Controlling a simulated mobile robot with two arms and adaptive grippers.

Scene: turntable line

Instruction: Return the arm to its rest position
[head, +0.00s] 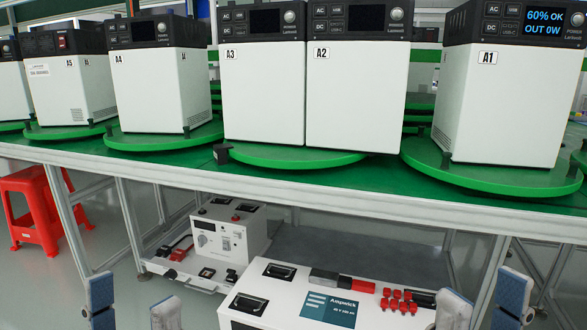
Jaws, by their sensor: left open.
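My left gripper (133,293) is at the bottom left of the head view. Its two blue-grey fingers point up and stand well apart, with nothing between them. My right gripper (483,288) is at the bottom right, also with its two fingers apart and nothing seen between them. Both are in front of and below the line's front edge, on either side of a white test box (270,291). The finger bases and both arms are cut off by the frame.
White power units, such as A1 (500,100), A2 (357,100) and A3 (262,105), stand on green turntables (490,178). A1's screen is lit, reading 60% OK, OUT 0W. A second test box (228,235) sits below the line. A red stool (38,195) stands left.

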